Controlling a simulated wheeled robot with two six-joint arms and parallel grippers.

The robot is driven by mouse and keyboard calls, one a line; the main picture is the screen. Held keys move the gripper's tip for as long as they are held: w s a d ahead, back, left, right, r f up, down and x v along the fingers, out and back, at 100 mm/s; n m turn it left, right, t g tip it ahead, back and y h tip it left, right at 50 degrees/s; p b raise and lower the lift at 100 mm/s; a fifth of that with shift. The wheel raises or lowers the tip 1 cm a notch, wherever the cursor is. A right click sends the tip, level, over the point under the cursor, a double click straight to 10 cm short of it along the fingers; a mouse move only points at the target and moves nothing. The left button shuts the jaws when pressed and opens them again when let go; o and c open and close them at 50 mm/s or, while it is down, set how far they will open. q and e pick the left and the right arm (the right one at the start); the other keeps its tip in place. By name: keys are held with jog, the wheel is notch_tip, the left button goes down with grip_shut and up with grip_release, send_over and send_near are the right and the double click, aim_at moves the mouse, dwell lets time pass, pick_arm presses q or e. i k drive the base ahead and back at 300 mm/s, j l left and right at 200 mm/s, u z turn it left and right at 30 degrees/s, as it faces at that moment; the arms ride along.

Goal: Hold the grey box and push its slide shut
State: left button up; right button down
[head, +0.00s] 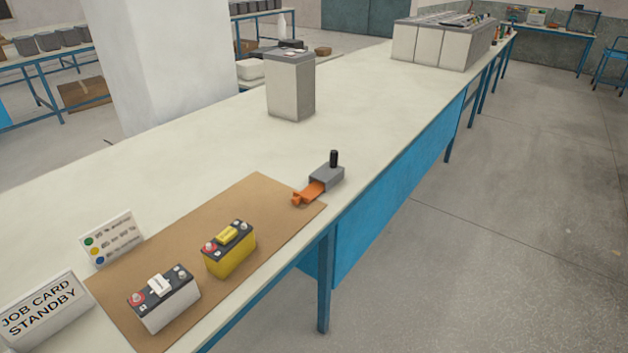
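The small grey box (327,177) sits near the front edge of the bench, at the far right corner of the brown mat. A black upright post or knob (334,158) stands on or just behind it; I cannot tell which. Its orange slide (309,192) sticks out of the box's left end, toward the mat, so the slide is open. Neither of my grippers is in the head view.
A yellow battery (230,252) and a white battery (165,300) stand on the brown mat (190,225). Two sign cards (110,238) stand at left. A tall grey battery (290,90) stands behind the box. The bench around the box is clear.

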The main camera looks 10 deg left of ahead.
aim_at(308, 194)
jog(key=i+l+u, duration=0.1)
jog(key=u, duration=0.35)
jog(key=i+l+u, duration=0.15)
jog(key=u, duration=0.35)
jog(key=i+l+u, duration=0.1)
jog(key=l+u, duration=0.15)
jog(key=u, duration=0.2)
jog(key=i+l+u, duration=0.25)
jog(key=l, duration=0.5)
jog(key=l+u, duration=0.25)
jog(key=l, duration=0.55)
jog(key=i+l+u, duration=0.1)
jog(key=l+u, duration=0.15)
jog(key=l, duration=0.6)
